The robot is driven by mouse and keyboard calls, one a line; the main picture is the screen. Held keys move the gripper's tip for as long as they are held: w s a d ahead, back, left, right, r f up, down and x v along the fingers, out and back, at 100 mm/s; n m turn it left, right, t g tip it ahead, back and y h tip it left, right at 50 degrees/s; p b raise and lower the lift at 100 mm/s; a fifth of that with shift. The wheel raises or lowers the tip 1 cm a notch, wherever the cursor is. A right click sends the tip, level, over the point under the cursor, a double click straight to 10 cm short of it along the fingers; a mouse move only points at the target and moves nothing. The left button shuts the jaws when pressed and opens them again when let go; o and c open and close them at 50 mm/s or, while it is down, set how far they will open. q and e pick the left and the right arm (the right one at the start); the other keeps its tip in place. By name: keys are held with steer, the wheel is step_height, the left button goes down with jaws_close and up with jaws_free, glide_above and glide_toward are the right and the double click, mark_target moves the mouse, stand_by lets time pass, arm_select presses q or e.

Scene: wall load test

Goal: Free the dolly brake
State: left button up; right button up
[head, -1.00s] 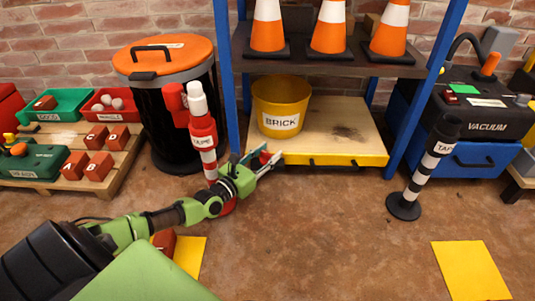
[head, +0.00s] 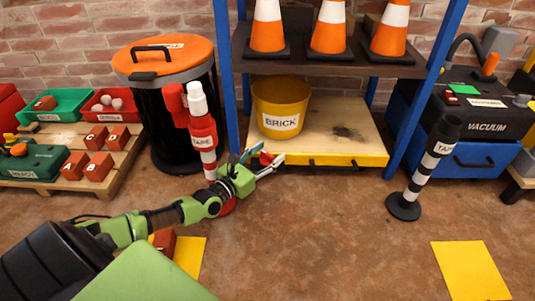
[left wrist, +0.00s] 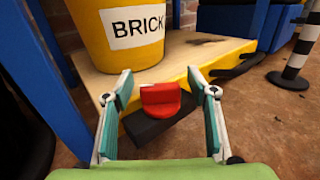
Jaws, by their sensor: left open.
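The dolly is a low wooden platform with a yellow front edge (head: 345,160), under the blue-posted shelf. Its brake looks like a red pedal (left wrist: 160,99) on a black base (left wrist: 152,128) at the dolly's front left; the red part also shows in the head view (head: 267,158). My left gripper (left wrist: 158,74) is open, with one finger on each side of the red pedal and visible gaps between. In the head view the left gripper (head: 265,161) reaches the dolly's front left corner. The right gripper is not in view.
A yellow BRICK bucket (head: 281,105) stands on the dolly. A red-and-white TAPE post (head: 203,135) stands close behind my left wrist. A black-and-white post (head: 425,165) is at right. Traffic cones (head: 328,30) stand on the shelf above. The floor in front is mostly clear.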

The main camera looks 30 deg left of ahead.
arm_select(q)
steer(key=s, duration=0.7)
steer(key=shift+s+a, duration=0.2)
steer(key=shift+a, duration=0.25)
steer(key=shift+c, duration=0.4)
